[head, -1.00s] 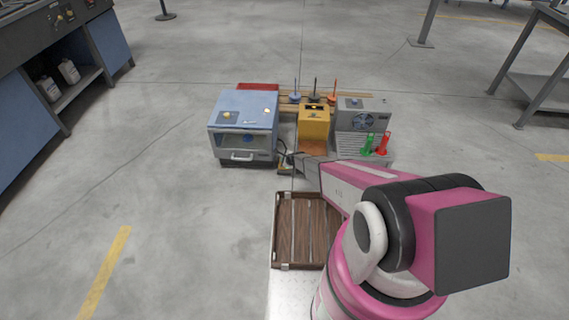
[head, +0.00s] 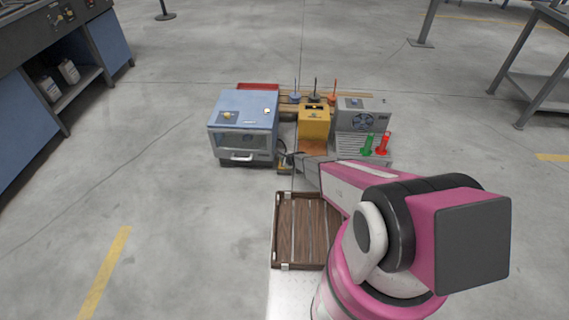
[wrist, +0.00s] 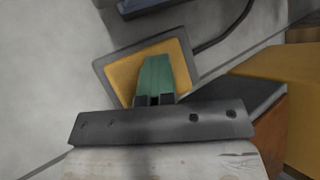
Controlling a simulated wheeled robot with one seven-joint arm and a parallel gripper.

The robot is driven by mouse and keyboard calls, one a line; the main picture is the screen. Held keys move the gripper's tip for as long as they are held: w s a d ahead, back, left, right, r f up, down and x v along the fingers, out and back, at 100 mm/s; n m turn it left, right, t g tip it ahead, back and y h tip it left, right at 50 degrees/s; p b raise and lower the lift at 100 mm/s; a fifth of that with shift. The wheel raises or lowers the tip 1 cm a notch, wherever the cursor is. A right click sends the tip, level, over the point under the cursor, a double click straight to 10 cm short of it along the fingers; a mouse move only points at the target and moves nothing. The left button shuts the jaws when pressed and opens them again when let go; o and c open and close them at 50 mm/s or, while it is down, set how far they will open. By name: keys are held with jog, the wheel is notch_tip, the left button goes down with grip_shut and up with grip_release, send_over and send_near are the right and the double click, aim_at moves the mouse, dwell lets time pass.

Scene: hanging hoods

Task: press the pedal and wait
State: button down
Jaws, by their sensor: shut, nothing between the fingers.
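The pedal (wrist: 124,78) is a flat pad with an orange-yellow top and a grey frame. A dark cable runs from its upper right side in the wrist view. My gripper (wrist: 156,72) is shut and empty, with its green fingers together over the middle of the pad. I cannot tell whether the fingertips touch or push the pad. In the head view the pedal (head: 284,170) is a small patch beside the end of my gripper (head: 294,160), mostly hidden by it.
A blue box with a front window and handle (head: 243,125) stands left of the pedal. A yellow box (head: 314,122) and a grey unit with a fan (head: 363,115) stand to the right. Green (head: 367,147) and red (head: 383,144) cones stand before the fan unit. A slatted wooden tray (head: 291,230) is nearer.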

jog(key=shift+w+d+r, duration=0.15)
jog(key=shift+d+r, duration=0.4)
jog(key=shift+d, duration=0.15)
jog(key=shift+r, duration=0.15)
jog(key=shift+r, duration=0.55)
jog(key=shift+a+r, duration=0.15)
jog(key=shift+r, duration=0.85)
jog(key=shift+a+r, duration=0.15)
jog(key=shift+r, duration=0.8)
